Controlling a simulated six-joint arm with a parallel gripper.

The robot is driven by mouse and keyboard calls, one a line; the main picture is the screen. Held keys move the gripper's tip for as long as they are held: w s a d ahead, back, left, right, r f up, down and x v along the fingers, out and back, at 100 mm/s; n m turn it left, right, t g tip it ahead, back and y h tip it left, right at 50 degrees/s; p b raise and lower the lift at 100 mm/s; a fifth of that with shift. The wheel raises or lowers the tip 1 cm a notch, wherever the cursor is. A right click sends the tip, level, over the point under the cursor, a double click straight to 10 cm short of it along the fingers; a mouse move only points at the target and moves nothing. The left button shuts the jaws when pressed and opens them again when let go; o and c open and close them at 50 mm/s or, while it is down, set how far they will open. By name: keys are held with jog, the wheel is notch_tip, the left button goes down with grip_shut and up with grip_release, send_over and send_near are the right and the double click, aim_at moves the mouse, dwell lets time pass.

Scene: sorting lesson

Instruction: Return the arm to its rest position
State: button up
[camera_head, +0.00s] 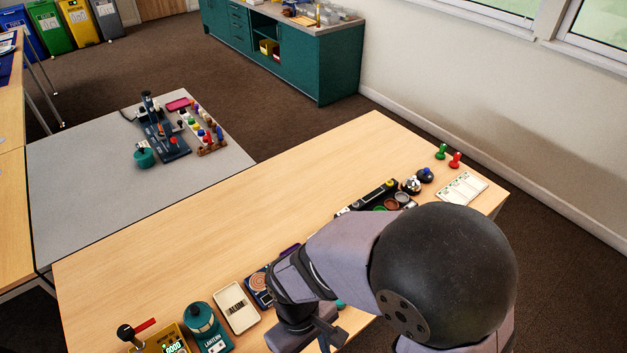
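My gripper (331,337) is at the bottom middle of the view, low over the front part of the wooden table (230,210). My own arm hides most of it, and its fingertips are too small and dark to tell whether they are open or shut. I cannot see whether anything is between them. My arm reaches in from the lower right, bent, and covers part of the table.
Near the gripper stand a tray marked ALARM (236,308), a teal lantern (205,325) and a yellow box (165,340) with a lever. Beyond my arm are a black device (378,195), a white card (462,188) and green (441,151) and red (455,160) pegs. The table's middle is clear.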

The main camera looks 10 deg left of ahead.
jog(key=w+d+r+m, duration=0.2)
jog(key=d+m, duration=0.1)
jog(key=d, duration=0.3)
jog(key=w+d+r+m+t+y, duration=0.1)
jog(key=w+d+r+m, duration=0.1)
jog(key=d, duration=0.4)
jog(key=w+d+r+m, duration=0.2)
jog(key=d+m, duration=0.2)
jog(key=d, duration=0.2)
jog(key=shift+d+r+m+t+y+p, duration=0.3)
jog(key=shift+d+r+m+y, duration=0.05)
jog(key=shift+r+m+y, duration=0.05)
